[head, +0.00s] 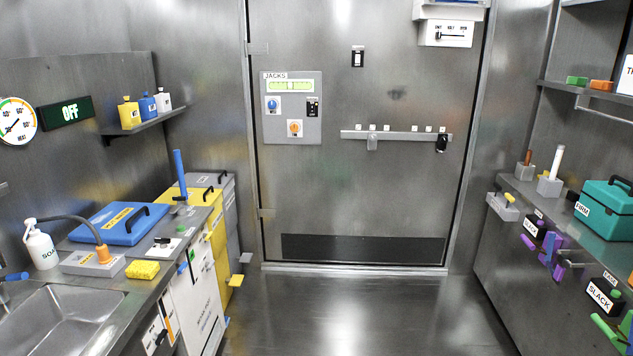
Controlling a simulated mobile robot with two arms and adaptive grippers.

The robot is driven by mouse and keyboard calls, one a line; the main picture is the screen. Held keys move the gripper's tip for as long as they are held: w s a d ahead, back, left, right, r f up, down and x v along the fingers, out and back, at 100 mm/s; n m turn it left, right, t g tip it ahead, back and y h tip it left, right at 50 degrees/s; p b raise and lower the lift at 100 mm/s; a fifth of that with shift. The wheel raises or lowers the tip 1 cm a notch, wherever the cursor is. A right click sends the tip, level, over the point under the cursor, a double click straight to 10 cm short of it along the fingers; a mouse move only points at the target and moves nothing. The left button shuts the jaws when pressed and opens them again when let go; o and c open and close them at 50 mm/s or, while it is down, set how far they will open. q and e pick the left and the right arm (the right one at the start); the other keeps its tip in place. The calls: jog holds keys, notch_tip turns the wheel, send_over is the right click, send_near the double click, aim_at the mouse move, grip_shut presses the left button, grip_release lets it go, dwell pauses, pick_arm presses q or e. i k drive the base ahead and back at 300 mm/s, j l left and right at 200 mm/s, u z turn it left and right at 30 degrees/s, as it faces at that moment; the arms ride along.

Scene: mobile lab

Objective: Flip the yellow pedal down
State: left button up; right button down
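The yellow pedal (236,280) is a small flat plate low on the front of the yellow bin (218,238), near the floor. It sticks out to the right into the aisle and looks roughly level. The bin stands in the left row, and its black-handled lid (192,194) looks closed. Neither of my grippers is in view.
A grey pedal (245,257) sticks out just behind, from the grey bin (229,205). A white cabinet (195,305) and a counter with a sink (60,315) are nearer. The aisle floor (350,310) is clear up to the closed door (355,200).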

aim_at(236, 280)
jog(key=i+l+u, duration=0.15)
jog(key=i+u, duration=0.3)
jog(key=i, duration=0.2)
jog(key=i+l+u, duration=0.4)
jog(key=i, duration=0.25)
jog(key=i+l+u, duration=0.85)
jog(key=l, duration=0.15)
jog(key=i+l+u, duration=0.2)
jog(key=l+u, duration=0.2)
jog(key=l, duration=0.25)
jog(key=i+l+u, duration=0.2)
jog(key=l, duration=0.15)
